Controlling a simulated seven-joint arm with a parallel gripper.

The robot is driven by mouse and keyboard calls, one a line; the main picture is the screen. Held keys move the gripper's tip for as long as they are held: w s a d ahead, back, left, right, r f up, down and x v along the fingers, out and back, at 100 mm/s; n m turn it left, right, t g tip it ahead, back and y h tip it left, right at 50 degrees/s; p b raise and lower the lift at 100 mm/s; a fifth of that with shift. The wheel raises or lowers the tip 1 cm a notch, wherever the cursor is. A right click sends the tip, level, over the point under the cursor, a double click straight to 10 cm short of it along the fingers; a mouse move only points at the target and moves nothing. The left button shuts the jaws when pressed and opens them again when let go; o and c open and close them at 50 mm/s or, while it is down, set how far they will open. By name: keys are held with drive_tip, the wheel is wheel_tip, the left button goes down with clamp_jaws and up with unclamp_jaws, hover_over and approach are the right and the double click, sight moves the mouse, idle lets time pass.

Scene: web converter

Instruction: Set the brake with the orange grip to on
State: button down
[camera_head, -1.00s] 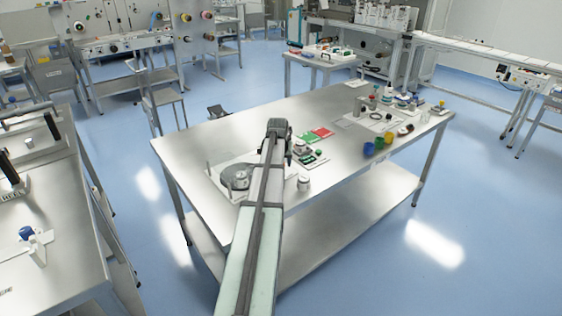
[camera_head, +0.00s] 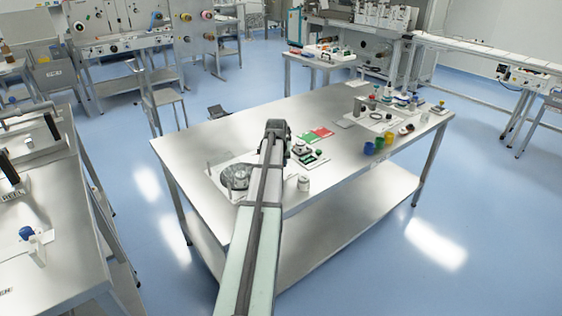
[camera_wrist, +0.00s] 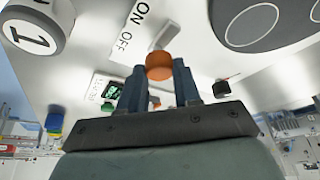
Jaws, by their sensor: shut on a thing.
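In the wrist view the orange grip (camera_wrist: 159,65) is a round knob between the fingertips of my gripper (camera_wrist: 158,74), which is shut on it. A grey lever bar (camera_wrist: 165,34) runs up from the grip. A white label (camera_wrist: 133,28) with ON and OFF lies just left of the bar. Which word the lever points at is not clear. In the head view my arm hides the grip, the label and my fingers.
A grey disc device (camera_head: 235,176) stands left of my arm on the steel table (camera_head: 215,136). A white cylinder (camera_head: 303,183) marked 1 in the wrist view (camera_wrist: 35,34) stands to the right. Green and red plates (camera_head: 318,133) and several coloured cups (camera_head: 379,142) lie beyond.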

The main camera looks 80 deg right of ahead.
drive_tip(key=shift+w+a, duration=1.2)
drive_tip(key=shift+a, duration=0.05)
drive_tip(key=c, duration=0.8)
unclamp_jaws()
drive_tip(key=v, duration=1.3)
drive_tip(key=shift+a+r, duration=0.15)
drive_tip(key=shift+r, duration=0.2)
